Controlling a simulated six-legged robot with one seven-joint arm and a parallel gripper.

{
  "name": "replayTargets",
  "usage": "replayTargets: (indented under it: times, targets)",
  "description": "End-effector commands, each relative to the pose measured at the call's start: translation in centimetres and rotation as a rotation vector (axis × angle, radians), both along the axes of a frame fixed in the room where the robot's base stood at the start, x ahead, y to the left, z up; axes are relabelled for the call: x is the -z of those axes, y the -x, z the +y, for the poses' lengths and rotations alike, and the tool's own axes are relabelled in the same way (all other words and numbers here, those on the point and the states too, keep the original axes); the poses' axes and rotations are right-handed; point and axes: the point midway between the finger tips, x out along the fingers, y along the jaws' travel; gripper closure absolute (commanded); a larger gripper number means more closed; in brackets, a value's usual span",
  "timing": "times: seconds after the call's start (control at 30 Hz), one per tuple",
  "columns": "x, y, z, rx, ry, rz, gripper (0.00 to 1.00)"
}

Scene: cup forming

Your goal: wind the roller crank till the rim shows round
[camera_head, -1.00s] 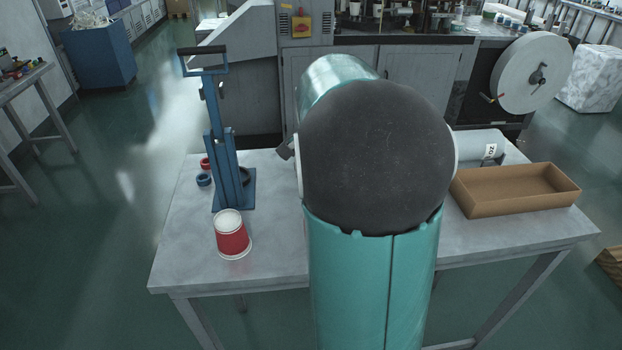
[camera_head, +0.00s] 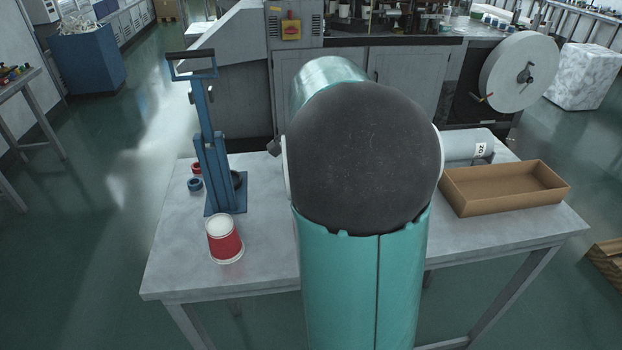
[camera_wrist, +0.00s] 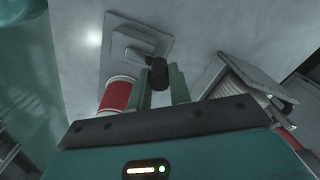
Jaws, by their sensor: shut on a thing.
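My gripper (camera_wrist: 162,88) has its two teal fingers on either side of a dark knob (camera_wrist: 158,75), which looks like the crank's handle, and is shut on it. A grey fixture (camera_wrist: 138,40) on a flat base lies just beyond the knob in the wrist view. A red paper cup with a white rim (camera_wrist: 117,96) is left of the fingers. In the head view a red and white cup (camera_head: 225,243) stands at the table's front left. My arm hides the gripper, the knob and most of the crank there. How round the rim is cannot be told.
A blue lever press (camera_head: 212,155) stands behind the cup on the grey table (camera_head: 190,277). A small blue ring (camera_head: 195,184) lies beside it. An open brown box (camera_head: 505,190) and a grey cylinder with a label (camera_head: 465,147) are at the right. Bare table lies around the cup.

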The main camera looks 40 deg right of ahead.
Motion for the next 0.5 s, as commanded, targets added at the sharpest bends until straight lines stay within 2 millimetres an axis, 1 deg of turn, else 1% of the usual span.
replayTargets:
  times: [0.03, 0.1, 0.13, 0.37, 0.5]
  targets:
    - [-0.12, -0.03, -0.06, 0.000, 0.002, -0.002, 0.74]
    - [-0.10, -0.02, -0.06, 0.000, 0.002, -0.002, 0.61]
    - [-0.09, -0.02, -0.05, 0.000, 0.001, -0.002, 0.59]
    - [-0.04, 0.00, -0.02, -0.001, 0.001, -0.001, 0.59]
    - [-0.62, -0.06, -0.05, -0.001, 0.002, -0.003, 0.59]
